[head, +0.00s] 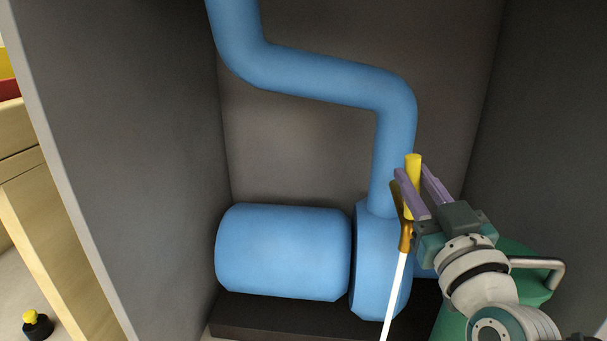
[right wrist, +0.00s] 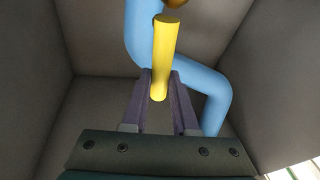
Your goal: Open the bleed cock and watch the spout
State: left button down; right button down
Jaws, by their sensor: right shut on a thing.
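The bleed cock has a yellow handle (head: 413,170) that stands near upright beside the blue pipe. My right gripper (head: 416,186) is shut on this yellow handle, with a purple finger on either side. The handle also shows between the fingers in the right wrist view (right wrist: 165,55). A brass spout (head: 405,232) points down just left of the gripper. A white stream (head: 394,295) runs from the spout's lower end down past the picture's bottom edge. The joint between handle and spout is hidden behind the fingers. My left gripper is not in view.
A blue pump body (head: 285,252) and bent blue pipe (head: 330,82) fill the middle of a grey-walled recess. A green rounded thing with a metal handle (head: 550,265) stands at the lower right, close to my arm. A black and yellow object (head: 37,325) sits at the lower left.

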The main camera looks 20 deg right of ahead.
jog(key=shift+s+d+m, duration=0.1)
jog(key=shift+d+m, duration=0.05)
jog(key=shift+m, duration=0.35)
jog(key=c, duration=0.7)
grip_release()
jog(key=shift+s+a, duration=0.2)
jog(key=shift+s, duration=0.25)
jog(key=p+v, duration=0.1)
jog(key=v, duration=0.3)
jog(key=p+v, duration=0.2)
jog(key=v, duration=0.3)
jog(key=shift+f, duration=0.2)
jog(key=shift+r, duration=0.1)
